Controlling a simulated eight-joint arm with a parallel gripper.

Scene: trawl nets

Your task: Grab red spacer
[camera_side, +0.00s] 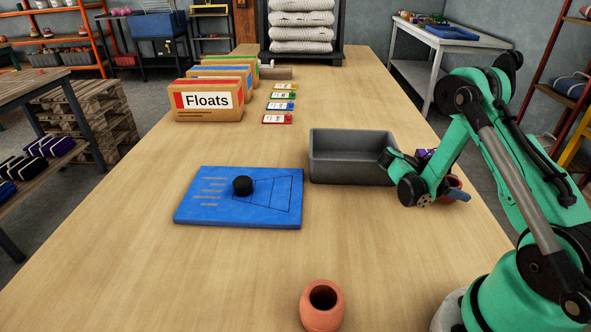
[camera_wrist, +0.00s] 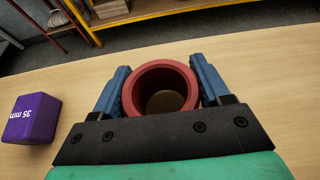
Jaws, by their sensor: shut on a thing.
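The red spacer (camera_wrist: 160,69) is a hollow red ring. In the wrist view it sits between the two blue fingers of my gripper (camera_wrist: 162,88), which touch it on both sides. The table shows through its open middle. In the side view my gripper (camera_side: 457,192) is low at the table's right side, right of the grey bin. Only part of the red spacer (camera_side: 454,182) shows there, behind the arm. I cannot tell whether the spacer touches the table.
A purple block marked 35 mm (camera_wrist: 32,118) lies left of my gripper. A grey bin (camera_side: 350,169), a blue board (camera_side: 215,215) with a black round piece (camera_side: 242,185), and an orange hollow piece (camera_side: 321,310) stand on the table. Float boxes (camera_side: 207,100) are farther back.

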